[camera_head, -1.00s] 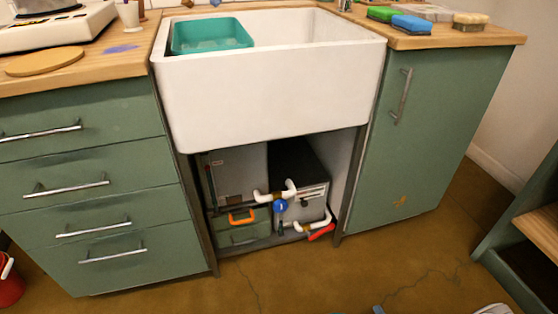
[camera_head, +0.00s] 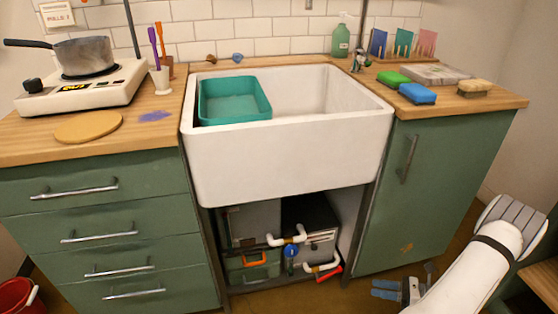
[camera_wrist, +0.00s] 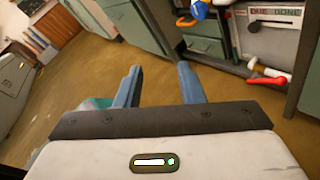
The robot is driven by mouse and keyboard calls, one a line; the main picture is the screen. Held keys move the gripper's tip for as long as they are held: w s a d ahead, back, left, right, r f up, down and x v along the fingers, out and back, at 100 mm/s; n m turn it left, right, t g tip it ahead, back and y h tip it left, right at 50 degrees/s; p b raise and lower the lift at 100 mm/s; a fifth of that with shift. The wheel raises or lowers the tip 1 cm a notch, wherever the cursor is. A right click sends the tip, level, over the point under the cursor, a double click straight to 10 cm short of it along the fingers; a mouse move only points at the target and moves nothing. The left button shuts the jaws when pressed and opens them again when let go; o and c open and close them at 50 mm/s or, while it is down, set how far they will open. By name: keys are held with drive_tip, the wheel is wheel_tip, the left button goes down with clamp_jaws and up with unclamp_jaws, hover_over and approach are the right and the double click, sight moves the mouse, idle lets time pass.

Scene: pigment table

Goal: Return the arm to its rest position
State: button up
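My white arm shows at the lower right of the head view, held low over the brown floor in front of the right cabinet. My gripper (camera_head: 376,288) is at its end, with blue fingers pointing left. In the wrist view my gripper (camera_wrist: 160,84) has its two blue fingers apart, with only floor visible between them. It is open and empty, and I see it touching nothing.
The open bay under the white sink (camera_head: 290,160) holds pipes with a red-handled valve (camera_wrist: 269,78). The green right cabinet (camera_head: 440,190) is behind my arm. A wooden-shelved unit (camera_head: 543,280) stands close at the far right. Floor in front looks clear.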

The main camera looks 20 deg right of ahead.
drive_tip(key=w+a+r+n+g+h+p, duration=0.1)
drive_tip(key=w+a+r+n+g+p, duration=0.25)
drive_tip(key=r, duration=0.65)
drive_tip(key=a+r+n+g+h+p, duration=0.2)
drive_tip(key=a+r+n+g+p, duration=0.3)
drive_tip(key=r, duration=0.6)
drive_tip(key=w+a+r+n+g+h+p, duration=0.1)
drive_tip(key=a+r+n+g+p, duration=0.15)
drive_tip(key=a+r+n, duration=0.55)
drive_tip(key=s+a+r+n+t+h+p, duration=0.1)
drive_tip(key=s+a+r+n+h+p, duration=0.1)
drive_tip(key=r, duration=0.8)
drive_tip(key=s+a+r+n+t+h+p, duration=0.2)
drive_tip(key=a+r+n+p, duration=0.4)
drive_tip(key=r, duration=0.4)
drive_tip(key=s+a+r+n+t+h+p, duration=0.1)
drive_tip(key=s+a+r+n+h+p, duration=0.2)
drive_tip(key=r+p, duration=0.4)
wheel_tip(320, 180, up, 4)
drive_tip(key=shift+s+a+f+n+h, duration=0.1)
drive_tip(key=shift+s+a+n+h, duration=0.35)
drive_tip(key=shift+n+h, duration=0.65)
